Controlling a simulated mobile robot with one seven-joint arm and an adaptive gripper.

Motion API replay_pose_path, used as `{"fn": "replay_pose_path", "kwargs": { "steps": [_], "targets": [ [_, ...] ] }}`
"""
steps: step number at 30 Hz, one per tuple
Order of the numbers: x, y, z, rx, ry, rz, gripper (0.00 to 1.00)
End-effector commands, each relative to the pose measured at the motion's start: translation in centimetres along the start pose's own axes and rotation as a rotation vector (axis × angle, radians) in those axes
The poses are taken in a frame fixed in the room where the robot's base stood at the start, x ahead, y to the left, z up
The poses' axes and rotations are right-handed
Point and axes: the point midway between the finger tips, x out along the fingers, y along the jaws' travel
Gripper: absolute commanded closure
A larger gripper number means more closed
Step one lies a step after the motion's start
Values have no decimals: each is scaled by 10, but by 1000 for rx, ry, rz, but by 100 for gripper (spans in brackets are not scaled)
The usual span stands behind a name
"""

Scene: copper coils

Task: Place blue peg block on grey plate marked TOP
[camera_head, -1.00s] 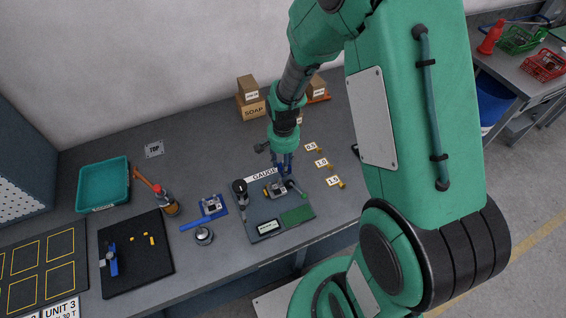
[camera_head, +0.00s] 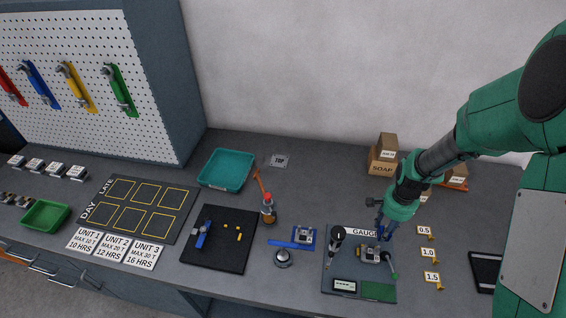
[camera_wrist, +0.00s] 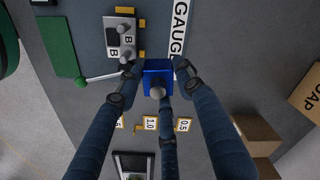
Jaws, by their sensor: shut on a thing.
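The blue peg block (camera_wrist: 157,74), with a grey peg on it, is between the fingers of my gripper (camera_wrist: 157,90) in the wrist view. My gripper is shut on it. In the head view my gripper (camera_head: 381,227) is at the back of the gauge board, beside the metal device there. The block is hard to make out in that view. The grey plate marked TOP (camera_head: 280,161) lies flat on the bench near the wall, left of my gripper. No object is seen on it.
The gauge board (camera_head: 342,284) holds a metal device, also in the wrist view (camera_wrist: 120,38), with a green-knobbed lever (camera_wrist: 80,82). SOAP boxes (camera_head: 383,160) stand behind my gripper. A teal tray (camera_head: 226,169) and an orange-handled tool (camera_head: 260,183) are near the plate.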

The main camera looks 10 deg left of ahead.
Motion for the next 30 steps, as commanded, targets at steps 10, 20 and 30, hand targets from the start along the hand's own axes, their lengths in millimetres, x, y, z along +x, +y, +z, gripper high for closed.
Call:
{"fn": "replay_pose_path", "kwargs": {
  "steps": [10,20,30],
  "targets": [
    [-11,-76,-2,15,0,0,100],
    [-16,-163,11,36,0,0,100],
    [-16,-251,40,59,0,0,100]
  ]
}}
